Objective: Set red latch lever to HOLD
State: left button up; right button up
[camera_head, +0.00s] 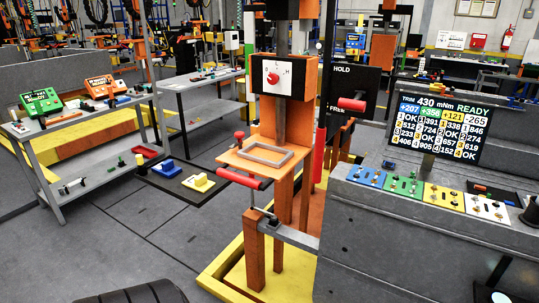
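A dark panel (368,78) behind the orange column carries the word HOLD near its top and the word FREE lower down. A short red lever (352,104) lies roughly level beside the word FREE; its left part and mount are hard to make out. A thicker red bar (319,155) stands upright at the column's right side, and a red horizontal handle (245,178) sticks out below the small tray. I cannot tell for sure which red part is the latch lever. Neither of my grippers is in view.
The orange column (290,110) stands in a yellow base frame (233,270). A white plate with a red knob (272,77) is on its front. A grey console (400,240) with coloured switch plates and a display (437,125) is at right. Open floor (110,240) lies left.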

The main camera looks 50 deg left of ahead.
aim_at(355, 104)
jog(key=u, duration=1.7)
